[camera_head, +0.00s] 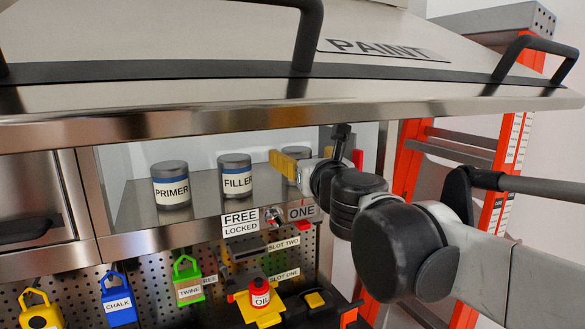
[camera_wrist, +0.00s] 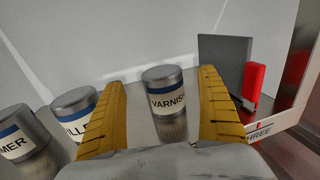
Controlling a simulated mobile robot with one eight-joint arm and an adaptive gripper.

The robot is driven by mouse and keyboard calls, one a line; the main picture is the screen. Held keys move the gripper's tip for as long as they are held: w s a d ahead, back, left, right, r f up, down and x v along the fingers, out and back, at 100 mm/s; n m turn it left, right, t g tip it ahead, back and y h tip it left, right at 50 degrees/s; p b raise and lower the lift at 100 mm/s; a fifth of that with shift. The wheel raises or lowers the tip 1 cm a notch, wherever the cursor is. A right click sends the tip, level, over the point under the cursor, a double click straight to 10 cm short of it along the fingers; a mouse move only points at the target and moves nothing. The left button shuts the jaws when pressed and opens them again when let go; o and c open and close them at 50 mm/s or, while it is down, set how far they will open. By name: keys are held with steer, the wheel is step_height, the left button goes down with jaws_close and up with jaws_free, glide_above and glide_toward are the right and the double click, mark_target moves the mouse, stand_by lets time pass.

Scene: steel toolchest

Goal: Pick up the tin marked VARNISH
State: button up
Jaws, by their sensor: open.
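The VARNISH tin (camera_wrist: 165,90), a grey can with a blue band and a white label, stands upright on the steel shelf in the wrist view. In the head view a tin (camera_head: 296,164), mostly hidden behind my gripper, stands right of the FILLER tin. My gripper (camera_wrist: 164,102) is open, its two yellow fingers on either side of the VARNISH tin in the picture, with gaps showing on both sides. In the head view my gripper (camera_head: 290,160) reaches into the open compartment; one yellow finger shows clearly. I cannot tell how far the fingertips reach past the tin.
The FILLER tin (camera_head: 236,178) and PRIMER tin (camera_head: 171,186) stand to the left on the shelf. A red block (camera_wrist: 254,82) and a dark grey panel (camera_wrist: 224,62) are at the right. The raised PAINT lid (camera_head: 420,75) hangs above. Padlocks and an OIL can (camera_head: 260,292) are below.

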mark_target(296, 149)
steer(key=w, duration=0.1)
steer(key=w+b, duration=0.1)
steer(key=w, duration=0.1)
steer(key=w+a, duration=0.1)
steer(key=w, duration=0.1)
steer(key=shift+w+f, duration=0.15)
steer(key=shift+w, duration=0.1)
steer(key=shift+s, duration=0.1)
steer(key=shift+d, duration=0.1)
steer(key=c, duration=1.5)
